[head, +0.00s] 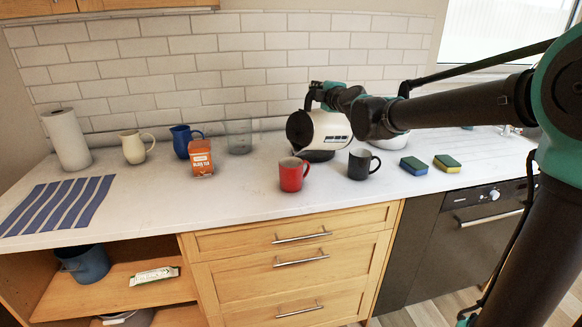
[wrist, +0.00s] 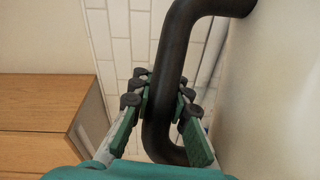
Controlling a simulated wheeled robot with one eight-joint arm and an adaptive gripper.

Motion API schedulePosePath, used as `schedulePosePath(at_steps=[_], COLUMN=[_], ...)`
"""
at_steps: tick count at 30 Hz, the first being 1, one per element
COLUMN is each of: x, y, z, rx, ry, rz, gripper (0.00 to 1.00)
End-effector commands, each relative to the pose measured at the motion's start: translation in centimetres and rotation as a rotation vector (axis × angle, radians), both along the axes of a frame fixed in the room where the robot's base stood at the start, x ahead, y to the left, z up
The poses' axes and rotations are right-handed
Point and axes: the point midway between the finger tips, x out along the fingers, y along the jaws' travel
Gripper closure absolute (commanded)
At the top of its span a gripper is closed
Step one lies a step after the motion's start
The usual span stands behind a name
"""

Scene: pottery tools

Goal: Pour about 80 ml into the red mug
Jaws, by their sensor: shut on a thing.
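The red mug (head: 291,175) stands upright on the white counter, its opening facing up. A white kettle (head: 333,131) with a dark end and dark handle is held tilted on its side, its dark end facing left, above and behind the red mug. My gripper (head: 318,92) is shut on the kettle's dark handle; the wrist view shows the black curved handle (wrist: 174,75) between my gripper's fingers (wrist: 165,103). No stream of liquid is visible. The inside of the red mug and its liquid level cannot be made out.
A black mug (head: 361,165) stands just right of the red mug. Two sponges (head: 416,166) lie farther right. An orange tea box (head: 201,158), blue mug (head: 182,141), cream mug (head: 133,148) and glass container (head: 238,137) stand left. Counter in front of them is clear.

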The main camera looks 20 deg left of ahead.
Motion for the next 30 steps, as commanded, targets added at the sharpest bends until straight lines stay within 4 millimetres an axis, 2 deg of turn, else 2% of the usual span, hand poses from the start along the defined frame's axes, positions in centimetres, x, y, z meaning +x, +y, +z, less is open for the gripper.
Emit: schedulePosePath(at_steps=[8,30], x=[-0.89,-1.0], y=[0.47,0.55], z=[0.08,0.11], rx=[-0.019,-0.022], ry=[-0.033,-0.042], rz=[0.0,-0.001], gripper=[1.0,1.0])
